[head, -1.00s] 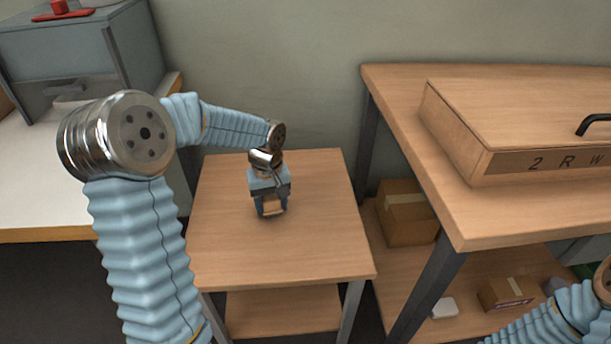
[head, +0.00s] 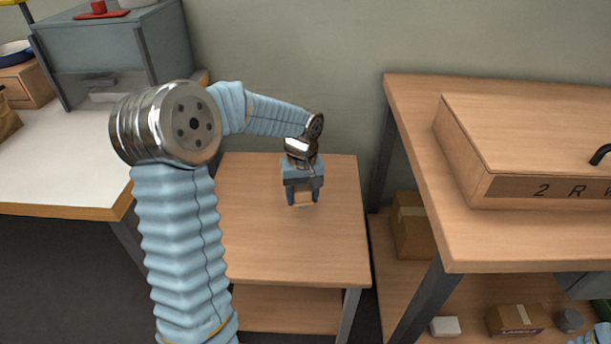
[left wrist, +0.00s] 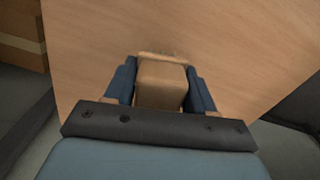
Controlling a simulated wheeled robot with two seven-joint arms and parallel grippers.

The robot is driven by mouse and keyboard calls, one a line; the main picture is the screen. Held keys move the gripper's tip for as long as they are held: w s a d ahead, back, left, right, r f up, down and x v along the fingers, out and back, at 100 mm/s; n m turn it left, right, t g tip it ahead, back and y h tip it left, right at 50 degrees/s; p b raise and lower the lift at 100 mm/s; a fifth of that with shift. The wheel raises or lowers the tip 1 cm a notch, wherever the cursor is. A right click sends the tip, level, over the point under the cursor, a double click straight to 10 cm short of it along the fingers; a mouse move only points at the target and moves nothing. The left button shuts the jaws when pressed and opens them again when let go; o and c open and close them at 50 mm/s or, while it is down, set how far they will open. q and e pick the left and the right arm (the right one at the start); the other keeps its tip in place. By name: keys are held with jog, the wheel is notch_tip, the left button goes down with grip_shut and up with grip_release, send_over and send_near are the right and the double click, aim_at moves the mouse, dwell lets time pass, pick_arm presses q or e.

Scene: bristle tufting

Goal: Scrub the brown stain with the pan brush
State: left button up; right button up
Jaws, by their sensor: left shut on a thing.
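My left gripper (head: 303,197) is shut on the pan brush (head: 302,199), a small block of light wood colour, over the back part of the small wooden table (head: 260,245). In the left wrist view the brush (left wrist: 161,85) sits between the two dark blue fingers, with a tan fringe at its far end close to the tabletop (left wrist: 235,50). I cannot tell whether the bristles touch the wood. The brown stain does not show clearly; the brush and gripper may cover it. My right gripper is out of view.
A higher wooden bench (head: 415,180) with a large wooden case (head: 540,135) stands to the right. Cartons (head: 410,225) lie on its lower shelf. A white-topped counter (head: 60,175) with a grey cabinet (head: 110,55) is at the left. The small table's front is clear.

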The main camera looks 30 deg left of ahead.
aim_at(302, 187)
pick_arm(q)
jog(key=shift+r, duration=2.2)
